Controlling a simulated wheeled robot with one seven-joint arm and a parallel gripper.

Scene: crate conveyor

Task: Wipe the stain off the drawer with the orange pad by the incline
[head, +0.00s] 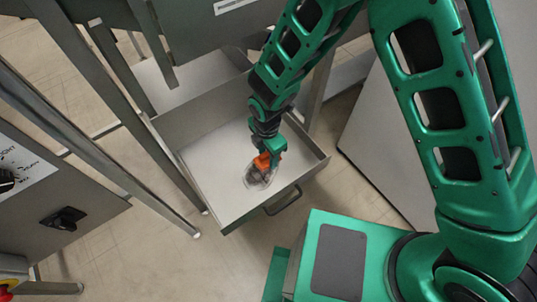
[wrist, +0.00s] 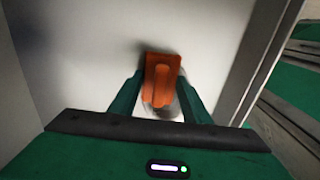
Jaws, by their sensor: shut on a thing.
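An open drawer (head: 217,204) with a pale inner floor and a dark handle stands below a grey-green cabinet. A dark, greyish stain (head: 259,180) lies on the drawer's floor. My gripper (head: 268,160) reaches down into the drawer and is shut on the orange pad (head: 262,161). In the wrist view the orange pad (wrist: 161,78) sits between my two green fingers, over the drawer's floor. Dark smudging of the stain (wrist: 156,48) shows around the pad, which hides part of it. I cannot tell whether the pad touches the floor.
The drawer's walls (head: 300,150) stand close around my gripper. A control panel (head: 60,200) with dark knobs is at the left. Slanted metal legs (head: 90,140) stand left of the drawer. Tiled floor (head: 150,250) is clear in front.

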